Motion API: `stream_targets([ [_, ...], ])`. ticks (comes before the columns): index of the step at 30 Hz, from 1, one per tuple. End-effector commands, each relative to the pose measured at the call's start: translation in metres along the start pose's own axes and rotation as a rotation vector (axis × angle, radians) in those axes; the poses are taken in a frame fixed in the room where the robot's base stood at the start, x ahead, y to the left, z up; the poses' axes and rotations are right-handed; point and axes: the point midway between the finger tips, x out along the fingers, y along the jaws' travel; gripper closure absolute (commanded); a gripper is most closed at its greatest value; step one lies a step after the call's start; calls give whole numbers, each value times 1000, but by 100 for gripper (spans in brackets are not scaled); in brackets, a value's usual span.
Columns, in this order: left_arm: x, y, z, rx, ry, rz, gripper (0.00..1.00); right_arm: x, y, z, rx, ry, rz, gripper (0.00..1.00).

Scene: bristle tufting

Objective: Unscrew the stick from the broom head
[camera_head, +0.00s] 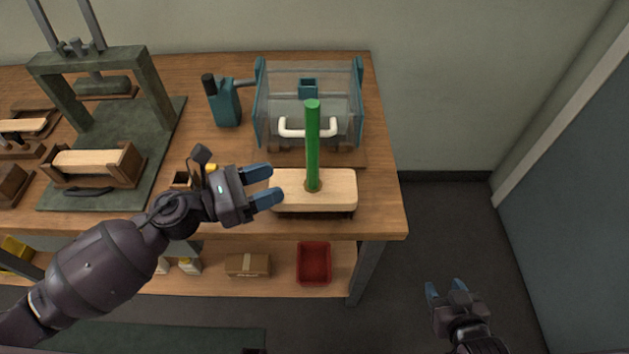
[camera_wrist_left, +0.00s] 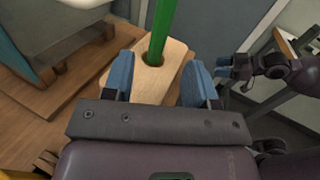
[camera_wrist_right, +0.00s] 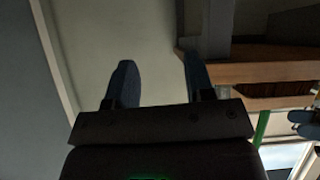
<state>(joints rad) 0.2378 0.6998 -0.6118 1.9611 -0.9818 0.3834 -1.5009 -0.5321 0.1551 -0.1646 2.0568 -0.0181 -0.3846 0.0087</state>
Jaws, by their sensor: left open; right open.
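The green stick (camera_head: 312,140) stands upright in the hole of the wooden broom head (camera_head: 340,188), which lies on the bench near its right front corner. My left gripper (camera_head: 268,187) is open at the left end of the broom head. In the left wrist view the broom head (camera_wrist_left: 153,82) lies between and beyond the open fingers (camera_wrist_left: 160,82), and the stick (camera_wrist_left: 161,30) rises from it, farther out than the fingertips. My right gripper (camera_head: 446,289) is open and empty, off the bench to the right and low. It also shows empty in the right wrist view (camera_wrist_right: 158,80).
A clear-walled box machine (camera_head: 309,100) with a white handle (camera_head: 307,133) stands behind the broom head. A teal handheld tool (camera_head: 226,103) stands left of it. A press (camera_head: 105,90) and wooden holders fill the left. A red bin (camera_head: 314,263) sits on the lower shelf.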

Motion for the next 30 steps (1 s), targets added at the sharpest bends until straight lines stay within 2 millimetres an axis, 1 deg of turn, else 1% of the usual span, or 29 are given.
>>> stream_targets([
  [1, 0, 0, -1, 18, 5, -8, 48, -6, 3, 10, 11, -24, 7, 51],
  [5, 4, -1, -1, 42, 8, -18, 48, -11, 6, 18, 20, -49, 14, 51],
  [12, 36, -2, 0, 44, 6, -19, 48, -13, 7, 15, 21, -46, 16, 51],
  [15, 47, -2, -1, 42, 7, -18, 48, -14, 7, 14, 21, -45, 16, 51],
  [20, 56, -2, -1, 42, 7, -17, 48, -14, 7, 14, 21, -45, 16, 51],
  [23, 65, -2, -1, 40, 7, -17, 48, -14, 7, 13, 21, -44, 17, 51],
  [30, 97, -2, -1, 41, 7, -17, 48, -16, 7, 12, 21, -42, 17, 51],
])
